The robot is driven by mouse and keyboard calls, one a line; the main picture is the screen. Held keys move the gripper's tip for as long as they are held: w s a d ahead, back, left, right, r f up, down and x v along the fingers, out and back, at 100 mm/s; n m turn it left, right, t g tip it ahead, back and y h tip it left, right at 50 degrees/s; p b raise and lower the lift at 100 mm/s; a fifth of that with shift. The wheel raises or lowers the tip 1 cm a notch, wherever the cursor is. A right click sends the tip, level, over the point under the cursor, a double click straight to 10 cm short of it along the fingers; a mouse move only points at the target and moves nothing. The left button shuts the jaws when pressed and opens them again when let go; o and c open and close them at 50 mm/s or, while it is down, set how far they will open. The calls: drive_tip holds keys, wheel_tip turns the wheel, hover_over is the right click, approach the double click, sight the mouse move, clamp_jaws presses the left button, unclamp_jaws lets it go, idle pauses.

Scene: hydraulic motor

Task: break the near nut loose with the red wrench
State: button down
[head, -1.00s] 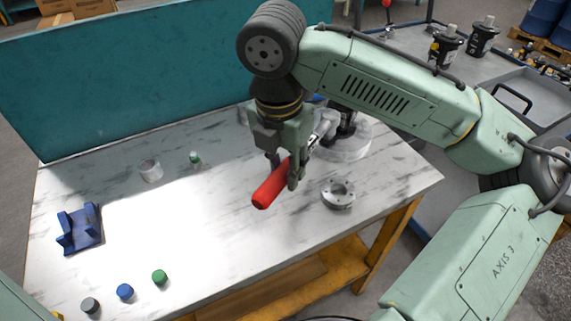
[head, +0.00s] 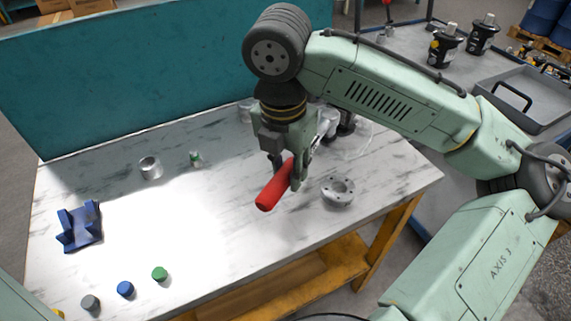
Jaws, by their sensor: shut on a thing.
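The red wrench (head: 271,192) shows mainly as a thick red handle, tilted, with its near end toward the lower left. My gripper (head: 287,178) points down and is shut on the red handle, above the right half of the table. The wrench's head end lies toward the upper right, partly hidden behind my fingers. A dark motor (head: 346,121) stands on a round pale base (head: 352,143) behind and right of my gripper, partly hidden by my arm. I cannot make out the near nut, nor whether the wrench touches it.
A grey flange ring (head: 338,190) lies on the marbled table (head: 230,265) just right of the handle. A blue cradle (head: 79,226) stands at the left. Several small caps line the front edge, including a green one (head: 159,274). A teal panel (head: 130,85) closes the back.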

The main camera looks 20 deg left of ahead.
drive_tip(key=d, duration=0.1)
drive_tip(key=d+n, duration=0.2)
drive_tip(key=shift+s+d+f+p, duration=0.1)
drive_tip(key=shift+s+f+p, duration=0.1)
drive_tip(key=shift+f+p, duration=0.1)
idle(0.3)
drive_tip(key=shift+d, duration=0.1)
idle(0.3)
drive_tip(key=shift+w+d+n+p, duration=0.15)
drive_tip(key=shift+d+n+p, duration=0.1)
drive_tip(key=shift+d+n, duration=0.45)
drive_tip(key=shift+w+d+n+p, duration=0.15)
drive_tip(key=shift+d+n+p, duration=0.2)
drive_tip(key=shift+d, duration=0.6)
drive_tip(key=shift+d, duration=0.1)
drive_tip(key=shift+w+d+n, duration=0.3)
drive_tip(key=shift+d+n, duration=0.35)
drive_tip(key=shift+d, duration=0.1)
drive_tip(key=shift+w+d+n, duration=0.3)
drive_tip(key=shift+d+n, duration=0.3)
drive_tip(key=shift+d, duration=0.15)
drive_tip(key=shift+w+d, duration=0.1)
drive_tip(key=shift+d, duration=0.05)
